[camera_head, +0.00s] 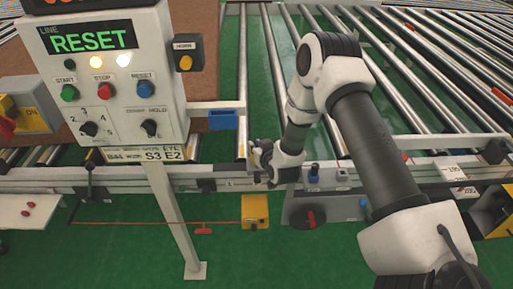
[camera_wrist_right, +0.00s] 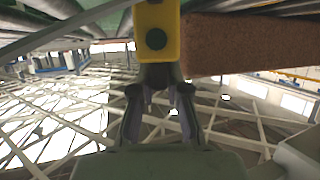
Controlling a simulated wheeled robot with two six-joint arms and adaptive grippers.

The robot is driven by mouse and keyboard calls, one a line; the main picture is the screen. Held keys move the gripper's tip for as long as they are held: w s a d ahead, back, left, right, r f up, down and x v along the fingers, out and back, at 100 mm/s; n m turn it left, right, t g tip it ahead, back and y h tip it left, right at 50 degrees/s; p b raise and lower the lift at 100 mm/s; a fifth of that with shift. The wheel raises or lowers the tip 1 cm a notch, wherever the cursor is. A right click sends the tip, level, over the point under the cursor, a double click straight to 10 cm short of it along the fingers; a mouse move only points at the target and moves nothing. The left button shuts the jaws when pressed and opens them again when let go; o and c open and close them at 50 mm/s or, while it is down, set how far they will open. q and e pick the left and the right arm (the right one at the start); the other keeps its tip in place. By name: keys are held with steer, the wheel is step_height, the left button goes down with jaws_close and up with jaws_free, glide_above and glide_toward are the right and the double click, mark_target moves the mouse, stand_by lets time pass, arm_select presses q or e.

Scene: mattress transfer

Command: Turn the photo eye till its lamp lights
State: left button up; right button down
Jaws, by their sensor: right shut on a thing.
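The photo eye (camera_wrist_right: 157,14) appears in the right wrist view as a yellow block with a dark green round spot on its face; the spot looks unlit. My right gripper (camera_wrist_right: 160,78) has its fingers closed together at the block's lower end. In the head view my right gripper (camera_head: 262,156) is at the near rail of the roller conveyor, and the photo eye cannot be made out behind it. My left gripper is not in view.
A control panel (camera_head: 150,75) reading RESET stands at the left on a white post, with two lamps lit. A brown slab (camera_head: 207,85) lies behind it on the conveyor (camera_head: 270,75). A yellow box (camera_head: 255,210) with a red cord hangs below the rail. Green floor is open in front.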

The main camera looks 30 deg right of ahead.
steer(key=shift+a+m+g+h+b, duration=0.1)
steer(key=shift+m+g+h+b, duration=0.3)
steer(key=shift+m+h, duration=0.65)
steer(key=shift+m+g+h+b, duration=0.35)
steer(key=shift+m+h, duration=0.4)
steer(key=shift+h, duration=0.2)
steer(key=c, duration=1.2)
jaws_free()
steer(key=shift+o, duration=0.2)
steer(key=v, duration=1.2)
